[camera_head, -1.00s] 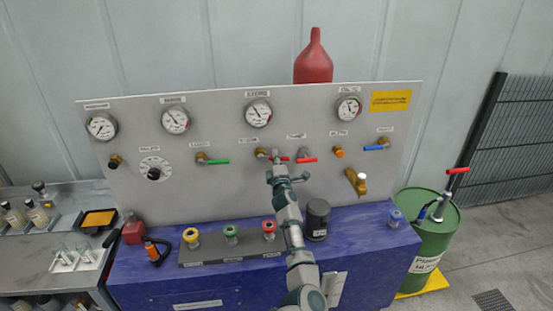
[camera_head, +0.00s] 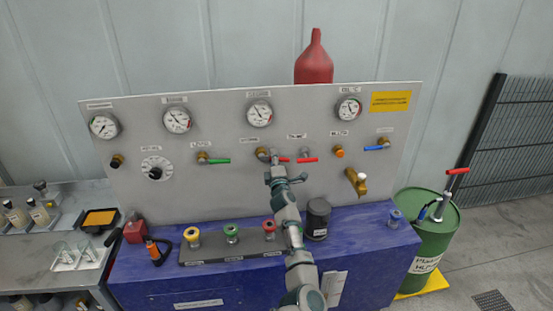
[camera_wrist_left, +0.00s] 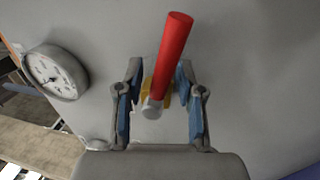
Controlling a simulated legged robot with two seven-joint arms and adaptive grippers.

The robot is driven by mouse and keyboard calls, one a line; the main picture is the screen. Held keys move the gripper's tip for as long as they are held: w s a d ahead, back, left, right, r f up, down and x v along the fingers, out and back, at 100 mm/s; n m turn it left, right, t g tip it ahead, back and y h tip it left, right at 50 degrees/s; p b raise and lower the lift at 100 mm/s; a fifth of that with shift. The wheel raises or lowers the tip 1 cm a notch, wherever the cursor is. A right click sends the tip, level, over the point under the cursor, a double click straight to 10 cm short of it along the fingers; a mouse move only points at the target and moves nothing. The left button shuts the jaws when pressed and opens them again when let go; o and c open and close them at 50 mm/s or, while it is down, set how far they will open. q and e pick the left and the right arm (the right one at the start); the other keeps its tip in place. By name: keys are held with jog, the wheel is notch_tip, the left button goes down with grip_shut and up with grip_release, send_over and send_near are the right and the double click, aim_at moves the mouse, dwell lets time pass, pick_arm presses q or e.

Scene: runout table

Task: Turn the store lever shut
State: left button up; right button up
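A red lever (camera_head: 283,159) on a brass valve sits in the middle of the grey panel (camera_head: 230,190). It lies about level in the head view. The labels are too blurred to tell which one is the store lever. My left gripper (camera_head: 277,164) is at this lever, in front of the panel. In the left wrist view, the red lever (camera_wrist_left: 173,55) runs between the two spread fingers (camera_wrist_left: 160,105), with its brass body partly hidden behind. The fingers stand apart and do not clearly grip it. My right gripper is in neither view.
A green lever (camera_head: 217,161) and a blue lever (camera_head: 375,148) are farther off. A brass tap (camera_head: 357,181) juts out lower right. A dark canister (camera_head: 317,219) stands on the blue bench (camera_head: 365,240) beside my arm.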

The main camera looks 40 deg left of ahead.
pick_arm(q)
jog(key=shift+s+d+r, duration=0.15)
jog(key=shift+s+r, duration=0.05)
jog(key=shift+r, duration=0.15)
jog(key=shift+w+d+f, duration=0.15)
jog(key=shift+w+f, duration=0.05)
jog(key=shift+w, duration=0.05)
jog(key=shift+s+d+f, duration=0.1)
jog(key=shift+d+f, duration=0.05)
jog(key=shift+d, duration=0.1)
jog(key=v, duration=1.1)
jog(key=shift+s, duration=0.4)
jog(key=shift+a, duration=0.15)
